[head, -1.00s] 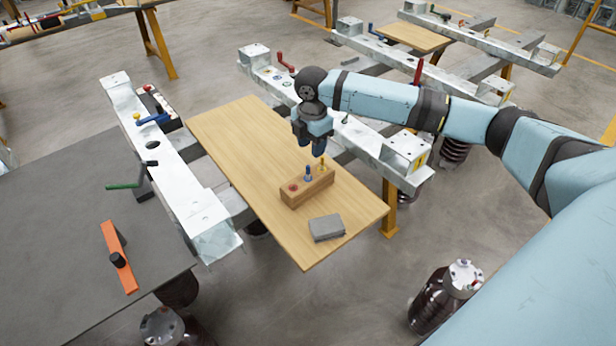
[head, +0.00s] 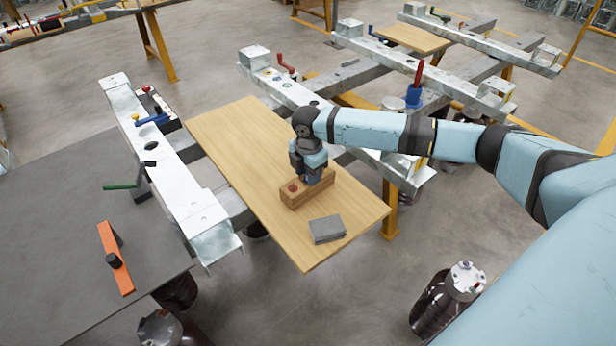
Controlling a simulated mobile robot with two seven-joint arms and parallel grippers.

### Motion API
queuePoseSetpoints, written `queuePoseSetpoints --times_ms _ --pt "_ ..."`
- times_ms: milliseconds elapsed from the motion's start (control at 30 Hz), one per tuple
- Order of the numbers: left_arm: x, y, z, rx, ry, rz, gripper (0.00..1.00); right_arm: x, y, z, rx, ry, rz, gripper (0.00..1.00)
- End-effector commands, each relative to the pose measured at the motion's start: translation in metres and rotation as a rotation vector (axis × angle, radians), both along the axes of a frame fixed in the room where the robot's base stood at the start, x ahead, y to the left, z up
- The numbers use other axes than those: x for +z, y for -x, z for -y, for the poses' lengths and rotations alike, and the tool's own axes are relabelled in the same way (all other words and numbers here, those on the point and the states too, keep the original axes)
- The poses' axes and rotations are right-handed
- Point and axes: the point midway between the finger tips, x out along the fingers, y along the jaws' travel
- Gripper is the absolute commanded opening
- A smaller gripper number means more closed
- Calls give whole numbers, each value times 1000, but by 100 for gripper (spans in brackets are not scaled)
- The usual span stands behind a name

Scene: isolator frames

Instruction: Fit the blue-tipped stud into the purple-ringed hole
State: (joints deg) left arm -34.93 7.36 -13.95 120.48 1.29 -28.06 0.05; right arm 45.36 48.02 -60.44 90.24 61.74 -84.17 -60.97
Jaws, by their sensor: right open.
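A wooden block (head: 298,200) stands on the wooden board, with a red-tipped stud (head: 293,188) at its left end. My right gripper (head: 313,180) is open and points down over the block's middle and right part. It hides the blue-tipped stud, so I cannot tell whether its fingers are around the stud or just above it. The near steel beam (head: 172,182) has dark holes in its top, and the far steel beam (head: 300,94) has some too. I cannot make out a purple ring on any hole. My left gripper is not in view.
A grey block (head: 327,229) lies on the wooden board (head: 235,140) near its front corner. A green-handled crank (head: 122,187) and a blue-handled part (head: 152,119) stick out by the near beam. A red-handled tool (head: 418,75) stands in a blue holder. The board's left part is clear.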

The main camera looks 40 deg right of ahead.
Motion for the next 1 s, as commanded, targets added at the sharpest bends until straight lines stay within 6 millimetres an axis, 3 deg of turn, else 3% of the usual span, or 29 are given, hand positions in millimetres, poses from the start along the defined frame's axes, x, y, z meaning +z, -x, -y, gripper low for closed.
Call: queuePoseSetpoints --times_ms 33,200,500,633,767,1000 --pt "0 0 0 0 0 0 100 0 0 0 0 0 0 35" --pt "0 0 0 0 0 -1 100 0 0 0 0 0 0 0" --pt "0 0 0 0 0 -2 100 1 0 0 0 0 0 0" --pt "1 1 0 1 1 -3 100 11 0 0 0 0 1 0" --pt "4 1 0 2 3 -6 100 35 0 1 0 1 2 0" --pt "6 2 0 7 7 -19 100 105 -1 0 0 -1 5 0"
